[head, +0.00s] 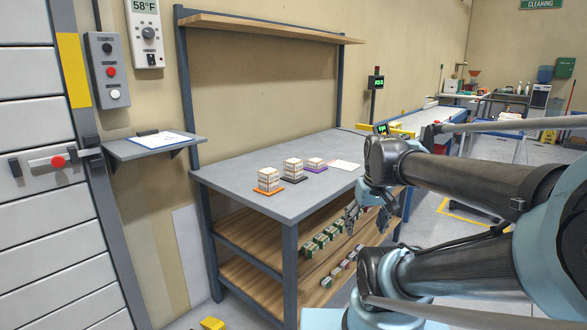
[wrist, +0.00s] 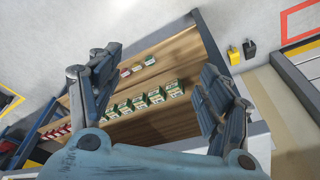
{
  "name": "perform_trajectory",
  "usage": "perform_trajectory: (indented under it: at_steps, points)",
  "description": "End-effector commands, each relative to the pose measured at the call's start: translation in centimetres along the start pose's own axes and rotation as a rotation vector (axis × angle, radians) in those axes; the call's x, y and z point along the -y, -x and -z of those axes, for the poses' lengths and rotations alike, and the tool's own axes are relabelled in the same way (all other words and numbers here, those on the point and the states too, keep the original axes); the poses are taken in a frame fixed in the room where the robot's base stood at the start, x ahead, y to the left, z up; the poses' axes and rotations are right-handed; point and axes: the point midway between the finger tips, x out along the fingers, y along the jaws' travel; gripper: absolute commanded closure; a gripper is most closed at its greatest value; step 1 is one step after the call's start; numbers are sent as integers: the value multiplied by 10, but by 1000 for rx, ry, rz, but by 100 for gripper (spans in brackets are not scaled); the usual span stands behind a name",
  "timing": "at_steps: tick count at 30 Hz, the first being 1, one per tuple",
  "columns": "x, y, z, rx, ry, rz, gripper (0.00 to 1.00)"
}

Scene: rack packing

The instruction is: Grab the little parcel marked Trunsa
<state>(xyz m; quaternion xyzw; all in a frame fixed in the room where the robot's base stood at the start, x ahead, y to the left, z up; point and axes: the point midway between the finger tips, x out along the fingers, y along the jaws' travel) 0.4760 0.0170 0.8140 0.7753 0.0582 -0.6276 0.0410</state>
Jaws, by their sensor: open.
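Small parcels stand on the wooden shelves under the grey workbench. A row of green-and-white parcels (head: 321,239) is on the upper wooden shelf, and it also shows between my fingers in the wrist view (wrist: 139,103). A row with red-and-white parcels (head: 341,270) is lower down. In the wrist view, red-and-white parcels (wrist: 60,132) sit at the left and a few small ones (wrist: 137,66) farther up. The markings are too small to read, so I cannot tell which is Trunsa. My gripper (head: 362,214) is open and empty beside the bench; its spread fingers (wrist: 155,92) frame the shelves.
Bench posts (head: 290,270) edge the shelves. A yellow object (head: 212,323) lies on the floor.

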Motion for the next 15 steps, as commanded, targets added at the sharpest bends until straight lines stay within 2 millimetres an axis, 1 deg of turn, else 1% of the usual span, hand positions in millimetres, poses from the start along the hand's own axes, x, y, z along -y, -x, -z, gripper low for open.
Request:
perform_trajectory:
  at_steps: [1, 5, 6, 11, 12, 14, 15]
  points:
    - [3, 14, 20, -6, 36, 12, 28]
    - [13, 44, 69, -21, 135, 44, 28]
    - [17, 52, 84, -27, 165, 54, 28]
    - [32, 82, 146, -51, 285, 92, 28]
    - [36, 89, 161, -58, 315, 100, 28]
    - [44, 98, 184, -67, 360, 114, 28]
    - [49, 104, 200, -74, 390, 124, 28]
